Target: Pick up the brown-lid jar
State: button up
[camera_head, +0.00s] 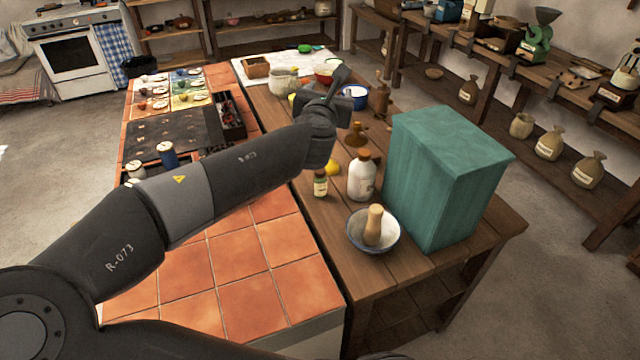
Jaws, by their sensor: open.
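A white jar with a brown lid (361,180) stands upright on the wooden table (372,285), left of a teal box. A smaller bottle with a brownish cap and a pale label (320,184) stands just left of it. My gripper (344,88) is open, at the end of my outstretched arm, above the table and farther back than the jar. It looks empty and apart from the jar. My arm hides part of the table and the tiled counter.
The tall teal box (445,180) stands close right of the jar. A bowl with a pestle (373,232) is in front, a yellow item (333,168) and a brown bottle (357,135) behind. The tiled counter (240,270) is bare in front.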

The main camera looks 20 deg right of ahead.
jog(key=a+r+n+t, duration=0.2)
jog(key=a, duration=0.1)
send_near(319, 187)
jog(key=shift+w+d+r+y, duration=0.25)
jog(key=shift+w+d+y, duration=0.15)
jog(key=shift+w+d, duration=0.1)
jog(key=shift+f, duration=0.35)
jog(key=shift+g, duration=0.3)
jog(key=x, duration=0.4)
jog(key=shift+w+d, duration=0.15)
jog(key=shift+w, duration=0.15)
jog(key=shift+r+x, duration=0.15)
jog(key=shift+x, duration=0.85)
jog(key=shift+r+x, duration=0.2)
jog(key=shift+x, duration=0.8)
jog(key=shift+r+x, duration=0.15)
jog(key=shift+x, duration=0.85)
jog(key=shift+c, duration=0.3)
jog(key=c, duration=1)
